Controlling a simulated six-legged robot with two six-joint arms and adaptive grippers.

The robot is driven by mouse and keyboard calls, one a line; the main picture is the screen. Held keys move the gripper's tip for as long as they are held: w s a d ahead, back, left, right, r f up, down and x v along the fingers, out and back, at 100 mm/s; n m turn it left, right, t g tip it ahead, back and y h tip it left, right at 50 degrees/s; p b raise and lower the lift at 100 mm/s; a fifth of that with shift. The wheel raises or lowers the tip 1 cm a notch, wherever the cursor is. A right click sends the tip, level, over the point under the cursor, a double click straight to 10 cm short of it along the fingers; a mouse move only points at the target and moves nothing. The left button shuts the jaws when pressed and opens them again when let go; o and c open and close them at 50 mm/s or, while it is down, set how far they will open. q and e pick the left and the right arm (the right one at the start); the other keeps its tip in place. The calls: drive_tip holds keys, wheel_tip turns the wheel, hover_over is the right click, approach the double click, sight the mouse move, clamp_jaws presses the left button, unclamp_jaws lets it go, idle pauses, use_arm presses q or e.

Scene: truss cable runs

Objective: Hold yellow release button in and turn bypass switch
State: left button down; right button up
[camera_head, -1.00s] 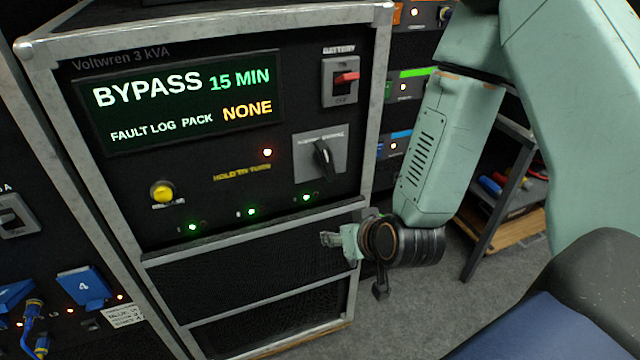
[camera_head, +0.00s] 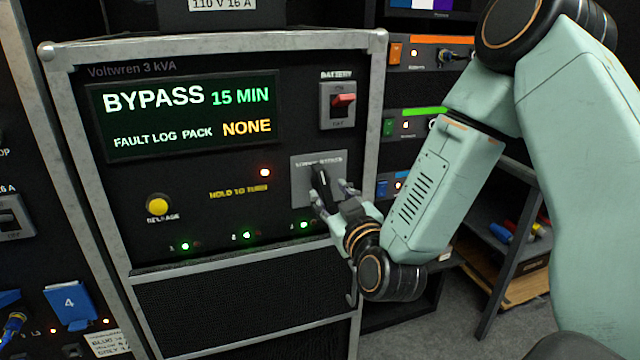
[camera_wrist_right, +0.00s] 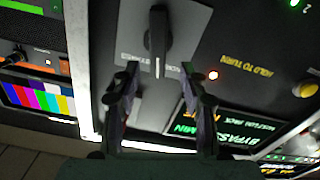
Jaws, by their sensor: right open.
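The yellow release button (camera_head: 157,204) sits at the lower left of the black Voltwren panel; it also shows at the right edge of the right wrist view (camera_wrist_right: 305,88). Nothing touches it. The black bypass switch knob (camera_head: 319,180) is on a grey plate (camera_head: 306,170) at the panel's right. My right gripper (camera_head: 333,194) is open in front of the knob. In the right wrist view the knob (camera_wrist_right: 158,40) lies ahead of the open fingers (camera_wrist_right: 162,80), roughly between their lines; contact cannot be told. My left gripper is not in view.
The screen (camera_head: 190,112) reads BYPASS, 15 MIN, fault log pack NONE. A red battery switch (camera_head: 343,101) is above the bypass plate. The metal case frame (camera_head: 372,120) edges the panel's right side. A shelf with tools stands lower right.

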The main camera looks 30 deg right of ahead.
sight(324, 182)
drive_tip(key=b+x, duration=0.1)
drive_tip(key=x, duration=0.5)
drive_tip(key=shift+w+d, duration=0.1)
drive_tip(key=shift+w, duration=0.2)
drive_tip(key=shift+s+r, duration=0.25)
drive_tip(key=shift+s, duration=0.15)
drive_tip(key=shift+c, duration=0.3)
drive_tip(key=shift+w+f, duration=0.1)
drive_tip(key=shift+w, duration=0.05)
drive_tip(key=c, duration=0.7)
